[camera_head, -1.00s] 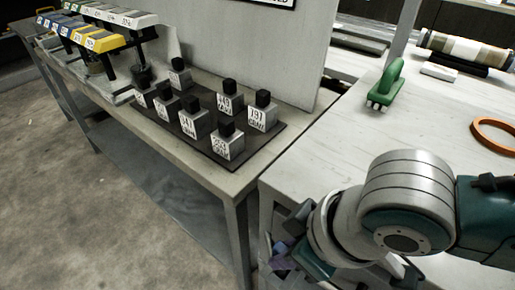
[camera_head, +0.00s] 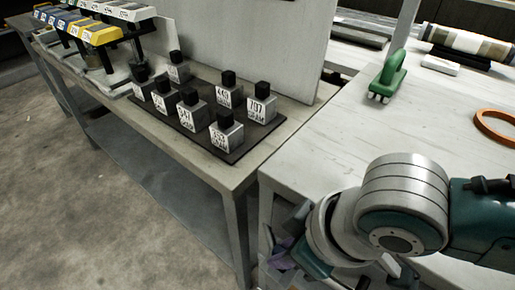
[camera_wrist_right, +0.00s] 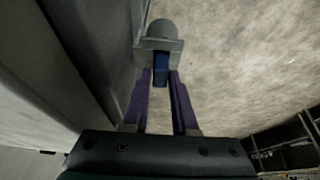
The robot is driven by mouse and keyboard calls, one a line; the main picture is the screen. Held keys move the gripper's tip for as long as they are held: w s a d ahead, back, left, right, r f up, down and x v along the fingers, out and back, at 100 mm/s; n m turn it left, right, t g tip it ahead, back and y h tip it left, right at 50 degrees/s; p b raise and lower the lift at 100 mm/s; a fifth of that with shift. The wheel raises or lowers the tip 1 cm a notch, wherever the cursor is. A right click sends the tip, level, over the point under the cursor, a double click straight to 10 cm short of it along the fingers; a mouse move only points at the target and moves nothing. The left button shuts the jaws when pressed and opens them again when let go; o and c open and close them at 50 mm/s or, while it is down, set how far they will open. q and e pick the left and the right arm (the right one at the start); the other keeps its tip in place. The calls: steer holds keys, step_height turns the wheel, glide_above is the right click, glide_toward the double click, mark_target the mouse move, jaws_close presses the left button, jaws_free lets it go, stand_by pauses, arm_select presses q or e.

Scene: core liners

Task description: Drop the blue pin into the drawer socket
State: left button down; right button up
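In the right wrist view, a blue pin (camera_wrist_right: 161,68) sits between the purple fingertips of my right gripper (camera_wrist_right: 162,80), which look closed on its sides. A grey bracket-like piece with a rounded end (camera_wrist_right: 161,38) is directly beyond the pin. I cannot tell whether pin and grey piece touch, or whether it is the drawer socket. In the head view my right gripper (camera_head: 285,258) is low beside the near end of the white bench, mostly behind my own wrist. The pin is hidden there. My left gripper is not in view.
The white bench (camera_head: 340,140) carries a green handled tool (camera_head: 389,76) and an orange ring (camera_head: 497,127). A side table holds several labelled weights on a dark mat (camera_head: 228,152). Grey panels stand left of my gripper in the wrist view; bare floor (camera_wrist_right: 250,60) is to the right.

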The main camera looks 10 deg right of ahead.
steer(key=o, duration=0.4)
steer(key=shift+o, duration=0.2)
steer(key=p+v, duration=0.3)
steer(key=v, duration=0.7)
steer(key=shift+p, duration=0.4)
step_height(320, 180, up, 10)
steer(key=s+a+m+p, duration=0.2)
steer(key=s+p, duration=0.1)
steer(key=p, duration=0.4)
steer(key=s+d+r+m+h+p, duration=0.3)
steer(key=s+d+r+m+p, duration=0.1)
steer(key=s+d+r+p, duration=0.35)
step_height(320, 180, up, 36)
steer(key=w+d+p, duration=0.1)
steer(key=p, duration=3.3)
steer(key=shift+w+d+r+p, duration=0.2)
steer(key=shift+w+p, duration=0.1)
steer(key=shift+p, duration=0.1)
